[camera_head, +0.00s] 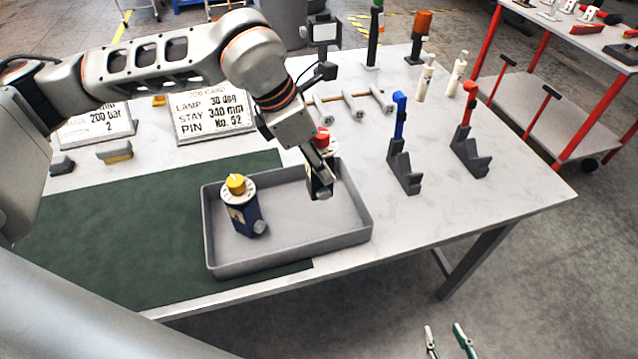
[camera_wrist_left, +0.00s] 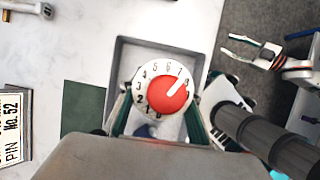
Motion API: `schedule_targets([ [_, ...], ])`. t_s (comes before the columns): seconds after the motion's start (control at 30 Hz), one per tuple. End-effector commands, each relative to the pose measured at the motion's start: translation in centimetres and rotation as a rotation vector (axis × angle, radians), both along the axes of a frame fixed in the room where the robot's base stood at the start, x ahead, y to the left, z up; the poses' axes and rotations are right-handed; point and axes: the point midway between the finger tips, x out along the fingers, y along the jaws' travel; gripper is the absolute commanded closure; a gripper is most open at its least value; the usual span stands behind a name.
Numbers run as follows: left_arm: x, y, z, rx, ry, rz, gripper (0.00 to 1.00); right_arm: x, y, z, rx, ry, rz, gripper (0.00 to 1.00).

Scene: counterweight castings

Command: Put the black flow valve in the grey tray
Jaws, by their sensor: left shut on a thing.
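The black flow valve (camera_head: 317,186) has a red knob on a white numbered dial, which also shows in the left wrist view (camera_wrist_left: 166,90). My left gripper (camera_head: 322,165) is shut on it and holds it upright at the right part of the grey tray (camera_head: 290,266). I cannot tell whether its base touches the tray floor. The tray also shows in the left wrist view (camera_wrist_left: 150,51), partly hidden behind the valve. My right gripper (camera_head: 448,342) is open and empty at the bottom edge of the head view, apart from the table.
A blue valve with a yellow knob (camera_head: 246,216) stands in the tray's left part. A green mat (camera_head: 110,240) lies left of it. Blue and red-handled clamps (camera_head: 404,165) stand to the right. Signs (camera_head: 212,122) and white fittings (camera_head: 352,105) are behind.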

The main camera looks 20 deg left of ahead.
Motion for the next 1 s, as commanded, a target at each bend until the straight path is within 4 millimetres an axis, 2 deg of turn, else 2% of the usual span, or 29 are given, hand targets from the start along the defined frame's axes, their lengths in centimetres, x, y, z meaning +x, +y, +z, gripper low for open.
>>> schedule_targets([
  [0.1,0.0,0.0,-1.6,-0.002,-0.001,0.000,1.00,0.1,0.0,0.3,0.001,-0.002,0.000,0.61],
  [0.37,0.1,0.0,-3.2,-0.002,-0.003,-0.001,1.00,0.2,0.0,0.5,0.001,-0.004,0.000,0.61],
  [0.63,0.0,-0.1,-6.6,-0.002,-0.003,-0.001,1.00,0.2,0.0,0.9,0.001,-0.005,0.000,0.61],
  [1.0,0.1,-0.1,-7.1,-0.002,-0.004,-0.001,1.00,0.3,0.0,0.7,0.001,-0.007,-0.001,0.61],
])
